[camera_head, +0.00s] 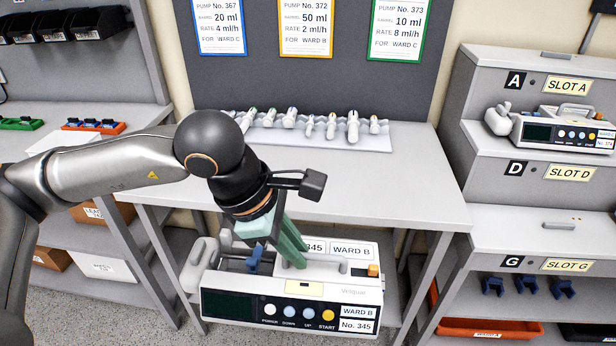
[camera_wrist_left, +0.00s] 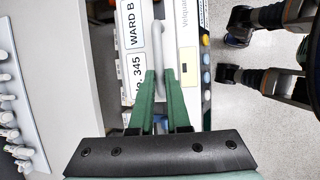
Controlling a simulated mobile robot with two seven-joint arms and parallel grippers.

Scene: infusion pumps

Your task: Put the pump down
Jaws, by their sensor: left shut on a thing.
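The white infusion pump (camera_head: 290,303), labelled No. 345 and Ward B, is in the lower middle of the head view. It also fills the upper middle of the left wrist view (camera_wrist_left: 193,70). My left gripper (camera_head: 292,256) has its green fingers closed on the pump's handle on its top side, and the handle shows between the fingertips (camera_wrist_left: 158,75) in the left wrist view. The pump appears held in front of the table's front edge, its front panel with dark screen and buttons facing the head camera. My right gripper does not clearly show in the head view.
The grey table (camera_head: 420,170) has a clear front area, with a rack of syringes (camera_head: 310,128) at the back. A stepped shelf (camera_head: 500,180) with slots A, D and G stands right; another pump (camera_head: 560,128) sits in slot A. Slot D looks empty. Orange trays (camera_head: 485,328) lie low right.

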